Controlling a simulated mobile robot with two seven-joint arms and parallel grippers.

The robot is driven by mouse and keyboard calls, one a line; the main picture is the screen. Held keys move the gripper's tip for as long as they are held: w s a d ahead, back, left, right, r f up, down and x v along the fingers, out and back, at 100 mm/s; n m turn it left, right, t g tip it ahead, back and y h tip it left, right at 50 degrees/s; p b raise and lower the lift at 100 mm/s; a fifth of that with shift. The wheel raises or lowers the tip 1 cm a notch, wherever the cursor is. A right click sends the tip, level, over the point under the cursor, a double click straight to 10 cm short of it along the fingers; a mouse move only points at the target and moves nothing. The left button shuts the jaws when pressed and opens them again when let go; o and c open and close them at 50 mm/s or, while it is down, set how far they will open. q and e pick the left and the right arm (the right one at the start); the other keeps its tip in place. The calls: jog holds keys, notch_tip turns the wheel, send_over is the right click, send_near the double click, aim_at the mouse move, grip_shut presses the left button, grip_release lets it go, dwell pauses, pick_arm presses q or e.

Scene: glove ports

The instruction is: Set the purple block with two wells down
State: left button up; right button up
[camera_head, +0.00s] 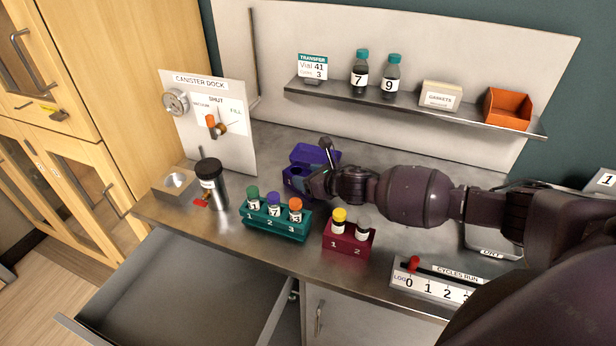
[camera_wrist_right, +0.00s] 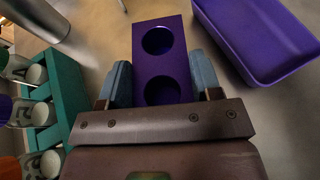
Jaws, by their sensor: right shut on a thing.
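The purple block with two wells (camera_wrist_right: 160,65) sits between the blue-grey fingertips of my right gripper (camera_wrist_right: 161,82) in the right wrist view. Both wells face the camera and look empty. The gripper is shut on the block's sides. In the head view the block (camera_head: 292,178) is partly hidden behind my right gripper (camera_head: 308,181), over the counter behind the teal rack. I cannot tell whether its underside touches the counter. My left gripper is not in view.
A purple open bin (camera_head: 315,151) stands close behind the block. A teal rack (camera_head: 277,228) with three vials and a maroon rack (camera_head: 349,243) with two vials stand in front. A black-capped canister (camera_head: 211,183) is at left. An open drawer (camera_head: 180,290) juts out below.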

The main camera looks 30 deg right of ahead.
jog(key=o, duration=1.5)
jog(key=shift+c, duration=0.2)
jog(key=shift+s+r, duration=0.15)
jog(key=v, duration=1.1)
jog(key=shift+s+r, duration=0.15)
jog(key=shift+s, duration=0.2)
jog(key=shift+w+d, duration=0.1)
jog(key=shift+d, duration=0.1)
